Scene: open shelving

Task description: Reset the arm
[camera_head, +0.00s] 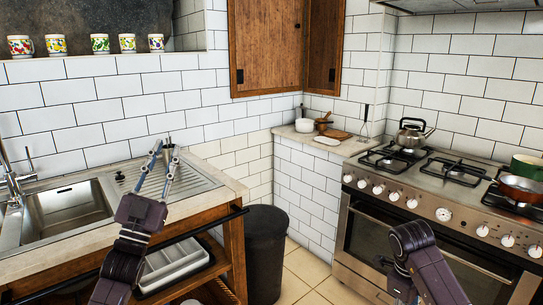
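My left arm comes in from the lower left. Its gripper (166,154) points up and away over the ribbed drainboard, in front of the tiled wall. Its two thin fingers stand apart with nothing between them. My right arm (424,262) shows at the lower right in front of the oven, with its dark joints bent. I cannot make out its gripper's fingers.
A sink (66,210) is set in the wooden counter at left, with a tray (172,266) on the shelf below. A dark bin (265,252) stands beside it. A stove carries a kettle (411,136) and a copper-coloured pan (520,188). Several mugs line the ledge.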

